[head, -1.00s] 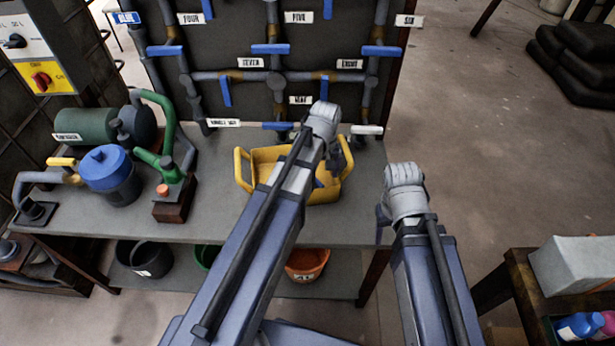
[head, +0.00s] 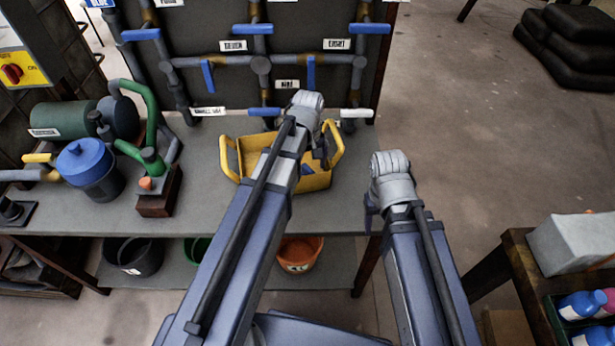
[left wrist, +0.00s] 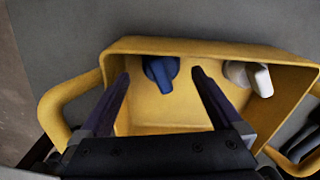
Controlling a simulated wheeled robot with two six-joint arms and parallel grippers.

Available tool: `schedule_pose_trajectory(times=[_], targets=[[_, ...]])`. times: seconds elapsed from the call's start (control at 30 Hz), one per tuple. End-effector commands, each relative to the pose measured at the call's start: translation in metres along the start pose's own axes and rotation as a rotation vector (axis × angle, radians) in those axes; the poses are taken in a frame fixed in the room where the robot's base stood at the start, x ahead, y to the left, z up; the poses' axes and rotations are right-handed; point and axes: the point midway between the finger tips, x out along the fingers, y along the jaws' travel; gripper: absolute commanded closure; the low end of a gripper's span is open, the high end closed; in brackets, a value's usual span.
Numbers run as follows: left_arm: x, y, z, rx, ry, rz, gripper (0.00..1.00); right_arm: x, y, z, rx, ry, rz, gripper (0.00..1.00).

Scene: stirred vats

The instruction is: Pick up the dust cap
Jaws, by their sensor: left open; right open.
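A yellow two-handled tub (head: 230,165) stands on the grey bench, and its rim also shows in the left wrist view (left wrist: 200,48). Inside it lie a blue piece (left wrist: 160,72) with a rounded body and a tab, and a white piece (left wrist: 250,76). I cannot tell for sure which thing is the dust cap. My left gripper (left wrist: 161,74) is open over the tub, its fingers on either side of the blue piece, apart from it. In the head view my left gripper (head: 320,157) partly hides the tub's inside. My right gripper (head: 370,208) is at the bench's right edge, mostly hidden by its wrist.
A pump with green pipes (head: 65,120), a blue-lidded pot (head: 88,165) and an orange-topped fitting (head: 147,184) stand left on the bench. A pipe panel (head: 210,62) rises behind. Buckets sit on the lower shelf (head: 180,275).

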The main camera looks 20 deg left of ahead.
Motion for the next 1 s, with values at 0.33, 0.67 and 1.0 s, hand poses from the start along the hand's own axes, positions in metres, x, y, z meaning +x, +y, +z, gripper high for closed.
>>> schedule_pose_trajectory(times=[0.33,0.67,1.0], targets=[[0.045,-0.002,0.003,0.0,0.0,0.0,0.0,0.044,-0.004,-0.003,0.0,0.0,0.0,0.44],[0.047,-0.002,0.003,0.0,0.0,0.0,0.0,0.047,-0.004,-0.003,0.0,0.0,0.0,0.44],[0.047,-0.002,0.003,0.0,0.0,0.0,0.37,0.047,-0.004,-0.003,0.0,0.0,0.0,0.44]])
